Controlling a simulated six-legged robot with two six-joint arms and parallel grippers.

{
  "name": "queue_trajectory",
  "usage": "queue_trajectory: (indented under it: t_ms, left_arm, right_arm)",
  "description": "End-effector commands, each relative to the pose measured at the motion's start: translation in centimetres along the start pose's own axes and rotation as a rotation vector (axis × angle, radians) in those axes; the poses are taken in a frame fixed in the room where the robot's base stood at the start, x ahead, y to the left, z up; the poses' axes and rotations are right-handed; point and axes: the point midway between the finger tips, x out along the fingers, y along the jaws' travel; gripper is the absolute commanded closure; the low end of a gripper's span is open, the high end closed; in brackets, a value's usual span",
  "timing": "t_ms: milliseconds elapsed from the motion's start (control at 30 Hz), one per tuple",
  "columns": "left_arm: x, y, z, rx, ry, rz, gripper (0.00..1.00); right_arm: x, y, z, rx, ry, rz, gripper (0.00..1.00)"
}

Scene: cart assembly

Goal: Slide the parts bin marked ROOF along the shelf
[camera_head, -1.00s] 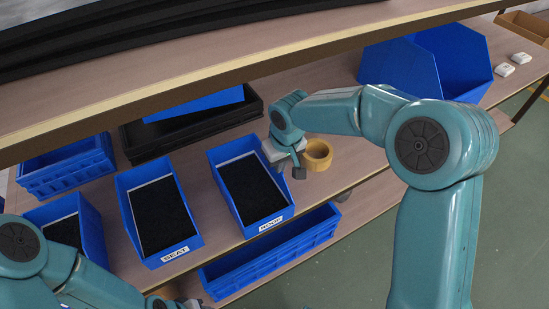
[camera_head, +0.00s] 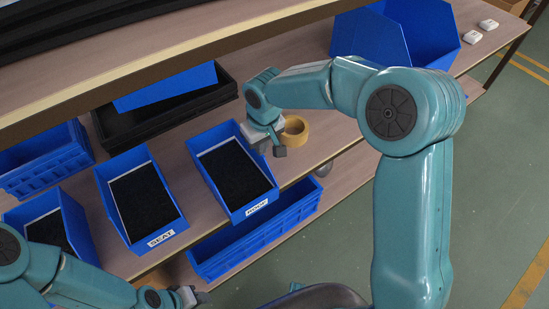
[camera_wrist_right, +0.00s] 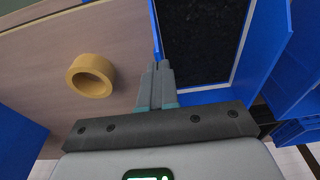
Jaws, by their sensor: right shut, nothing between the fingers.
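The ROOF bin (camera_head: 206,140) is a blue open bin with a dark lining and a white ROOF label, on the shelf right of the SEAT bin (camera_head: 113,219). My right gripper (camera_head: 273,150) is shut and empty beside the ROOF bin's right side in the head view. In the right wrist view, the closed fingertips (camera_wrist_right: 158,68) are at the ROOF bin's side wall (camera_wrist_right: 219,95); I cannot tell if they touch it. My left gripper (camera_head: 192,297) is low, in front of the shelf, its fingers too small to read.
A tan tape roll (camera_head: 295,130) lies just right of my right gripper. A black tray (camera_head: 150,118) stands behind the bins, and a large blue bin (camera_head: 425,30) stands at the back right. Another blue crate (camera_head: 255,240) sits on a lower level below the ROOF bin.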

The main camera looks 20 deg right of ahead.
Motion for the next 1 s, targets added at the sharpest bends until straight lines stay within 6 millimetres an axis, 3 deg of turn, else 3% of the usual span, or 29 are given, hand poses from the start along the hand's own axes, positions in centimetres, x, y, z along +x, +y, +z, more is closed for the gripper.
queue_trajectory:
  t_ms: [500,700,867,1000]
  left_arm:
    - [1.7,-0.6,0.0,0.000,0.000,0.000,0.57]
    - [1.8,-0.7,0.0,0.000,0.000,0.000,0.57]
    - [1.8,-0.6,0.0,0.000,0.000,0.000,0.57]
    - [0.9,-0.3,0.0,0.000,0.000,0.000,0.57]
  right_arm:
    - [-1.9,0.1,10.4,0.001,0.007,0.001,1.00]
    - [-2.1,0.1,11.8,0.001,0.006,0.001,1.00]
    - [-2.1,0.1,11.9,0.000,0.006,0.000,1.00]
    - [0.1,-1.3,12.5,0.007,-0.021,-0.063,1.00]
